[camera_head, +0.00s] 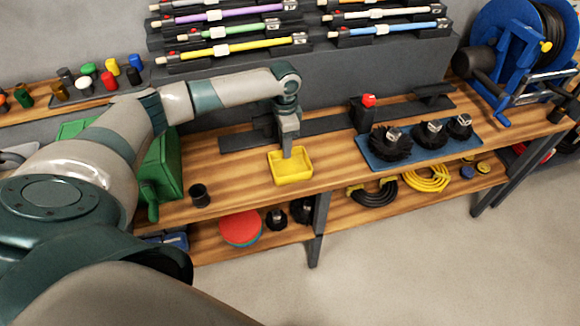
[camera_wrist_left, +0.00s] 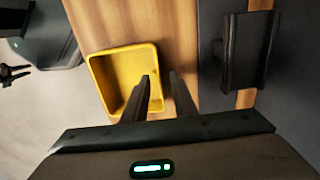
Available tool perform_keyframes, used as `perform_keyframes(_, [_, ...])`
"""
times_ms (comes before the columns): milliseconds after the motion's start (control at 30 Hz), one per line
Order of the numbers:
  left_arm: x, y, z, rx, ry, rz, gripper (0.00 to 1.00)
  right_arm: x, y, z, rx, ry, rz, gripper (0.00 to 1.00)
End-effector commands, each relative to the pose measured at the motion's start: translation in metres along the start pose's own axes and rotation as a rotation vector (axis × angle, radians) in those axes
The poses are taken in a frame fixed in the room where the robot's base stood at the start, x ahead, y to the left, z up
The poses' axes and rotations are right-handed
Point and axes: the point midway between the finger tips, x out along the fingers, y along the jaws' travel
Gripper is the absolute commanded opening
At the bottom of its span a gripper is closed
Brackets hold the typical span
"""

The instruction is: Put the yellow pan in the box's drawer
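The yellow pan (camera_head: 291,178), a shallow square tray, sits on the wooden bench top near its front edge. It also shows in the left wrist view (camera_wrist_left: 112,83). My left gripper (camera_head: 287,152) points down at the pan's far side. In the left wrist view the two fingers (camera_wrist_left: 159,78) are apart, one over the pan's inside and one outside its wall, with the rim between them; contact is not clear. A green box (camera_head: 162,172) stands left on the bench, partly hidden by my left arm; I cannot make out its drawer. My right gripper is not in view.
A small black cup (camera_head: 199,195) stands between the green box and the pan. Round black brushes on a blue mat (camera_head: 436,154) lie to the right. A dark rail (camera_head: 335,126) runs behind the pan. A blue hose reel (camera_head: 515,50) stands far right.

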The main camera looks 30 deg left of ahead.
Motion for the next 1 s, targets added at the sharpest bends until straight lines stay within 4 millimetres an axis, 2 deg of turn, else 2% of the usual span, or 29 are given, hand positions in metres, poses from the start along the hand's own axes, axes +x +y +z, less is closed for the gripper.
perform_keyframes(67, [0.000, 0.000, 0.000, 0.000, 0.000, 0.000, 0.23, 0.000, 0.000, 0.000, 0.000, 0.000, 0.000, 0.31])
perform_keyframes(100, [0.000, 0.000, 0.000, 0.000, 0.000, 0.000, 0.13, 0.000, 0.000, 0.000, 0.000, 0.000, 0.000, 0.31])
perform_keyframes(167, [0.000, 0.000, 0.000, 0.000, 0.000, 0.000, 0.00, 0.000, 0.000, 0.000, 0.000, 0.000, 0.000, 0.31])
perform_keyframes(667, [-0.004, -0.001, -0.001, -0.001, 0.002, 0.000, 0.00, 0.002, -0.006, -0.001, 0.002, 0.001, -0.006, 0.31])
perform_keyframes(833, [-0.019, -0.001, -0.001, 0.000, 0.004, -0.001, 0.00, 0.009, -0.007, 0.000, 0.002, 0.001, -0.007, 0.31])
perform_keyframes(967, [-0.039, -0.001, -0.001, 0.000, 0.004, -0.002, 0.00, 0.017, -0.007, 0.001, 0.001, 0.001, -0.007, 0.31])
perform_keyframes(1000, [-0.043, 0.002, -0.009, 0.002, 0.006, 0.000, 0.00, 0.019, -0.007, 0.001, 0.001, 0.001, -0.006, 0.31])
